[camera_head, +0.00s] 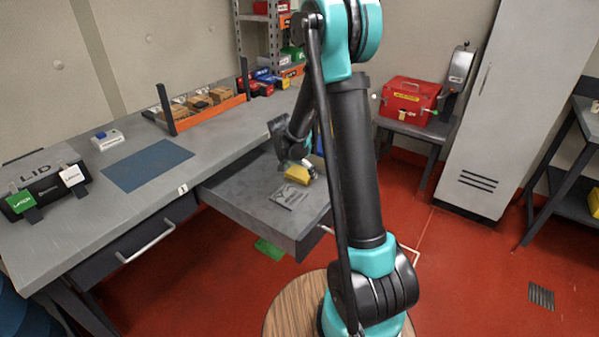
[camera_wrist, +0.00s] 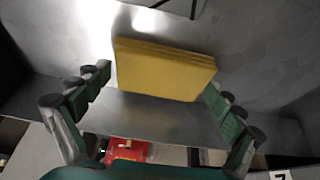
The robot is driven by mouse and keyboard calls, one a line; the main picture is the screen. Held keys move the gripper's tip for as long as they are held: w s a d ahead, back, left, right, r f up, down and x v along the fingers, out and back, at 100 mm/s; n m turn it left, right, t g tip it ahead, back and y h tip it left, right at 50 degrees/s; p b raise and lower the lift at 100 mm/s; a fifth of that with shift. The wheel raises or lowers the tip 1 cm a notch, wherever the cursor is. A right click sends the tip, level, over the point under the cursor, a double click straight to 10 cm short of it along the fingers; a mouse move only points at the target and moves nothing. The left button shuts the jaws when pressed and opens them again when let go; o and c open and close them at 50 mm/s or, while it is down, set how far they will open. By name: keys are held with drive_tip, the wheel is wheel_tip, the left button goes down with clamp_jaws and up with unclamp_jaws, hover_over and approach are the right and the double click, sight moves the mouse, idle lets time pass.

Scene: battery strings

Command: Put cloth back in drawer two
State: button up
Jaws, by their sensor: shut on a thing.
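The yellow folded cloth (camera_head: 297,174) is in my gripper (camera_head: 303,166), over the open drawer (camera_head: 232,203) at the drawer's far side. In the wrist view the cloth (camera_wrist: 165,70) sits between the two green-padded fingers of my gripper (camera_wrist: 158,83), which are shut on it. The cloth is low, near the drawer floor; I cannot tell whether it touches it. The open drawer is right of the closed one labelled 1 (camera_head: 183,188). Its own label is partly cut off in the wrist view. My arm hides the drawer's right part.
A grey flat item (camera_head: 290,197) lies in the drawer. On the bench are a blue mat (camera_head: 147,166), a dark lidded box (camera_head: 45,188) and an orange-edged rack (camera_head: 205,112). A red toolbox (camera_head: 410,97) stands on a side table. A green piece (camera_head: 270,249) lies on the floor below the drawer.

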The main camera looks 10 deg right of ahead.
drive_tip(key=o, duration=0.8)
drive_tip(key=shift+c, duration=0.2)
drive_tip(key=v, duration=1.2)
drive_tip(key=shift+r, duration=0.1)
